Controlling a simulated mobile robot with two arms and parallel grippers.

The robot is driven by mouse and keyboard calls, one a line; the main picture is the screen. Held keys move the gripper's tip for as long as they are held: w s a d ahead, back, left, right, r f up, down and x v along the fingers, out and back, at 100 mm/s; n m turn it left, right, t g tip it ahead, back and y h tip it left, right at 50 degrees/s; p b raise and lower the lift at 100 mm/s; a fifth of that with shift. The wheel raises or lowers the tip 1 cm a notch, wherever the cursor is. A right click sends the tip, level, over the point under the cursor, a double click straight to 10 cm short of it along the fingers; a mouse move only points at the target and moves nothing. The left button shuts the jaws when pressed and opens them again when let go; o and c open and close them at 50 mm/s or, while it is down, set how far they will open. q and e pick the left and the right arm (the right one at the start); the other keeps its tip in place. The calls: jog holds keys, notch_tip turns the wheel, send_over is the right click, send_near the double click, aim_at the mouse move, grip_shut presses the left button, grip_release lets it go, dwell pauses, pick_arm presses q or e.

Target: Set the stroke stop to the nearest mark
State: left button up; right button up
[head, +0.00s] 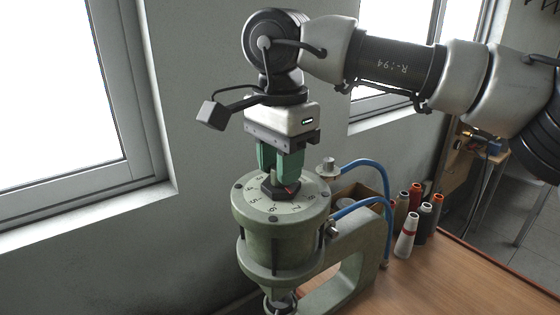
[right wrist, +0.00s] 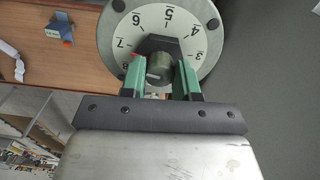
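The stroke stop is a dark six-sided knob (head: 270,191) with a red pointer, on a pale numbered dial (head: 255,206) atop a grey-green press. The right wrist view shows the knob (right wrist: 154,45) and dial (right wrist: 150,14) too. There the red pointer is on the side of the 7, and the mark beyond it is partly hidden by a finger. My right gripper (head: 279,180) points down at the knob, with its green fingers one on each side. They stand apart around the knob's raised centre; whether they press on it cannot be told. My left gripper is not in view.
Blue hoses (head: 367,163) run at the press's right side. Several thread spools (head: 407,235) and a cardboard box (head: 372,179) stand right of and behind it. The wooden table (head: 450,280) is clear at the front right. A wall with windows is behind.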

jog(key=shift+c, duration=0.9)
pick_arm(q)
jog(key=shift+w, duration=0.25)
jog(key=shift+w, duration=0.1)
pick_arm(e)
jog(key=shift+m, duration=0.3)
jog(key=m+b, duration=0.1)
jog(key=m, duration=0.4)
jog(key=shift+m+b, duration=0.3)
jog(key=m+b, duration=0.1)
jog(key=m, duration=0.4)
jog(key=shift+w, duration=0.1)
jog(key=m+b, duration=0.1)
jog(key=m, duration=0.5)
jog(key=shift+m+b, duration=0.35)
jog(key=shift+m, duration=0.05)
pick_arm(q)
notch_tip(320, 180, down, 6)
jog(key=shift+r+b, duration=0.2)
jog(key=shift+b, duration=0.5)
pick_arm(e)
jog(key=m, duration=0.5)
jog(key=shift+r+m, duration=0.1)
jog(key=shift+m, duration=0.3)
jog(key=shift+d, duration=0.1)
